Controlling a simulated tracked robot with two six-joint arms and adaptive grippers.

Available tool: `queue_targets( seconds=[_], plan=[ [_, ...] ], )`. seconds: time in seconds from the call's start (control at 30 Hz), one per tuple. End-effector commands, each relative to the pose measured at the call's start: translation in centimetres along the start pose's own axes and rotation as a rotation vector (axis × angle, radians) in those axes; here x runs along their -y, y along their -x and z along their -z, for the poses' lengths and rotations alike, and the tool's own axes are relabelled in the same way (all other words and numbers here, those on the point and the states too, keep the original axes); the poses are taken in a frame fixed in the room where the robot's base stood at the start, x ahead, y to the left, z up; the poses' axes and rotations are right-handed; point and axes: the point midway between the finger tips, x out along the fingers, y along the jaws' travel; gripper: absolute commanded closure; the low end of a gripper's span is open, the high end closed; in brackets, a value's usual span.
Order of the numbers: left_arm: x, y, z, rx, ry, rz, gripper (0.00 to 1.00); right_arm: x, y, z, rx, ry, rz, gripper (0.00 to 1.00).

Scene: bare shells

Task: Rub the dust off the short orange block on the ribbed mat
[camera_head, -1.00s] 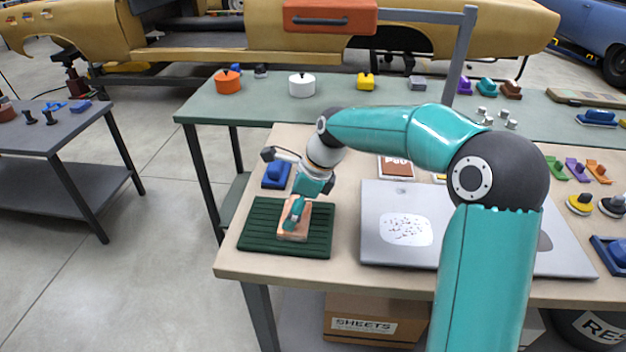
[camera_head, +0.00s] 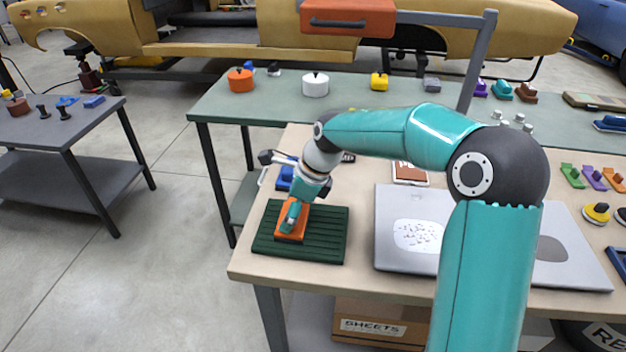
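The short orange block (camera_head: 300,232) lies on the dark green ribbed mat (camera_head: 328,240) at the left front of the tan table. Its visible top looks clean, bright orange; part of it is hidden by my gripper. My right gripper (camera_head: 292,219) reaches over from the right and points down at the block. Its teal fingers look closed together, with nothing visible between them. The tips are at or just above the block's top; I cannot tell whether they touch. My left gripper is not in view.
A blue handled object (camera_head: 285,177) sits just behind the mat, partly hidden by my wrist. A grey panel (camera_head: 393,262) with a speckled white patch lies right of the mat. A green table (camera_head: 250,105) with pots stands behind. Open floor lies left.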

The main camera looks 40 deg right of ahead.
Motion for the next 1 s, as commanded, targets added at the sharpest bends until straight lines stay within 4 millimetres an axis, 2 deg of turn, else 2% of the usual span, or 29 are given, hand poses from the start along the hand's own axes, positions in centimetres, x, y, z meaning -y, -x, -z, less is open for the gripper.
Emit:
queue_targets(
  seconds=[0.17,0.27,0.3,0.8,1.0],
  plan=[
    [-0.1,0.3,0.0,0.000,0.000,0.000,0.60,-0.6,-0.3,-0.5,0.000,-0.006,0.000,0.46],
    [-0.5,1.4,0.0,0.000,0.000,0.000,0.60,-0.6,1.0,-1.0,0.001,-0.008,0.003,0.46],
    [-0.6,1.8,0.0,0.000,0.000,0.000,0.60,-0.6,2.0,-1.4,0.003,-0.006,0.005,0.46],
    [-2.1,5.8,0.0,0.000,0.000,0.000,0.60,-0.6,6.0,-3.1,0.000,-0.007,0.003,0.46],
    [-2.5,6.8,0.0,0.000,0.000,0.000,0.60,-0.6,7.1,-3.6,0.000,-0.007,0.003,0.46]
  ],
)
